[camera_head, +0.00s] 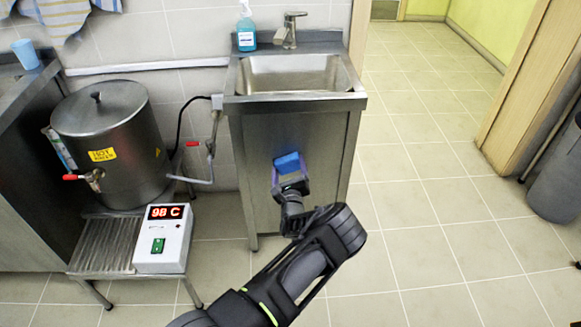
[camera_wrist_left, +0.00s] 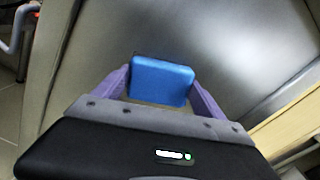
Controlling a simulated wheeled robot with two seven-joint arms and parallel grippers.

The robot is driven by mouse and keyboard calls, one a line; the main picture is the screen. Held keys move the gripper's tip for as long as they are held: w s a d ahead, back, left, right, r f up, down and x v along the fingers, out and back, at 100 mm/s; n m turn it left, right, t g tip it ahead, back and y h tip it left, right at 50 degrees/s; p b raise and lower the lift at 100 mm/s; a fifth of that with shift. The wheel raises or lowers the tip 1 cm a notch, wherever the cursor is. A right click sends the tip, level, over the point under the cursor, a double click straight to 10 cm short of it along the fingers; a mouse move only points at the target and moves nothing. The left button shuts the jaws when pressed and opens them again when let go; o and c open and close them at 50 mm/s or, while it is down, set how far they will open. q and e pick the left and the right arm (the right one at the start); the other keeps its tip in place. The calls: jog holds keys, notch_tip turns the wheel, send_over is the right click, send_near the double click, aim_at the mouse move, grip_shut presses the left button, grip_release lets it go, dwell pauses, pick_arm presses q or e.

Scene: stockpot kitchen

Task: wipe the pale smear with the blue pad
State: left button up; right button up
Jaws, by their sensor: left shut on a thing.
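The blue pad (camera_head: 287,164) is held in my left gripper (camera_head: 290,178), in front of the steel front panel of the sink unit (camera_head: 262,140). In the left wrist view the pad (camera_wrist_left: 162,81) sits between the two purple fingers, which are shut on it. The steel panel (camera_wrist_left: 225,40) lies just beyond the pad; I cannot tell whether the pad touches it. I cannot make out a pale smear in either view; the pad and gripper hide part of the panel. My right gripper is not in view.
A steel hot-water pot (camera_head: 110,150) stands left on a low metal stand (camera_head: 105,243), beside a box reading 98 C (camera_head: 163,238). A pipe (camera_head: 205,180) runs between pot and sink. The tiled floor (camera_head: 430,215) at right is clear up to a grey bin (camera_head: 557,175).

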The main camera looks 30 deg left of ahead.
aim_at(279, 166)
pick_arm(q)
jog(key=shift+s+a+r+p, duration=0.1)
jog(key=shift+s+a+p, duration=0.35)
jog(key=shift+a, duration=0.25)
jog(key=shift+s+a, duration=0.5)
jog(key=shift+a, duration=0.25)
jog(key=shift+s+r+p, duration=0.1)
jog(key=shift+r+p, duration=0.05)
jog(key=shift+p, duration=0.35)
jog(key=shift+d, duration=0.1)
